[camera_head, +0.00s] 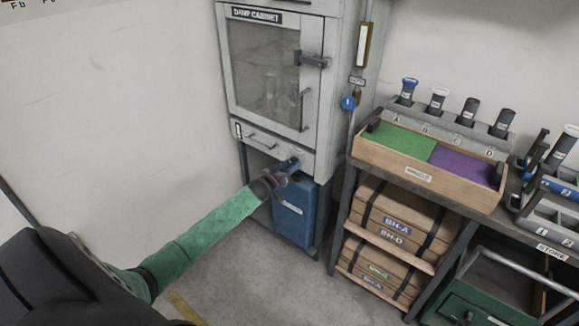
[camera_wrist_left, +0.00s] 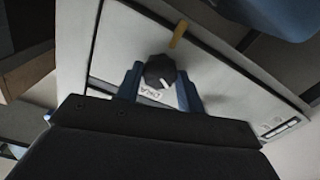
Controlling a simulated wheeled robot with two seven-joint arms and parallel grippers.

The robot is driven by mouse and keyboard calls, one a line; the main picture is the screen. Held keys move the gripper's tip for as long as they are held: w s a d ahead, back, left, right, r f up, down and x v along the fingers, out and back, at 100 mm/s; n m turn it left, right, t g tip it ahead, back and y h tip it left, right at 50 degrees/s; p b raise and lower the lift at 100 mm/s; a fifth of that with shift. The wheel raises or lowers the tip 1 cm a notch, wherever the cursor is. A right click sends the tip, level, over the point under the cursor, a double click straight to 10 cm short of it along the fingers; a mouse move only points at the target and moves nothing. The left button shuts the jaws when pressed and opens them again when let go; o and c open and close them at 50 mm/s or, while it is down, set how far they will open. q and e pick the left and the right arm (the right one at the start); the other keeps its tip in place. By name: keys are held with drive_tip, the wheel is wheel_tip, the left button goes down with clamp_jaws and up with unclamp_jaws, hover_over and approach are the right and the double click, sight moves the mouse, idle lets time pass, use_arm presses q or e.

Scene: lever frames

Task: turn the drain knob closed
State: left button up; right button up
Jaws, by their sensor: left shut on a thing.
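In the head view my left gripper (camera_head: 284,170) is at the cabinet's lower panel, and the knob is mostly hidden there. My right gripper is in neither view.
A blue container (camera_head: 295,215) stands beneath the cabinet, close under my left gripper. To the right is a bench with a wooden tray (camera_head: 405,178) of green and purple sections. Wooden boxes (camera_head: 405,215) are on the shelves below. Floor left of the cabinet is mostly clear.

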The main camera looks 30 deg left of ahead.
use_arm(q)
drive_tip(key=m, duration=0.6)
drive_tip(key=shift+m, duration=0.4)
drive_tip(key=m, duration=0.3)
drive_tip(key=shift+m+b, duration=0.3)
drive_tip(key=shift+m, duration=0.6)
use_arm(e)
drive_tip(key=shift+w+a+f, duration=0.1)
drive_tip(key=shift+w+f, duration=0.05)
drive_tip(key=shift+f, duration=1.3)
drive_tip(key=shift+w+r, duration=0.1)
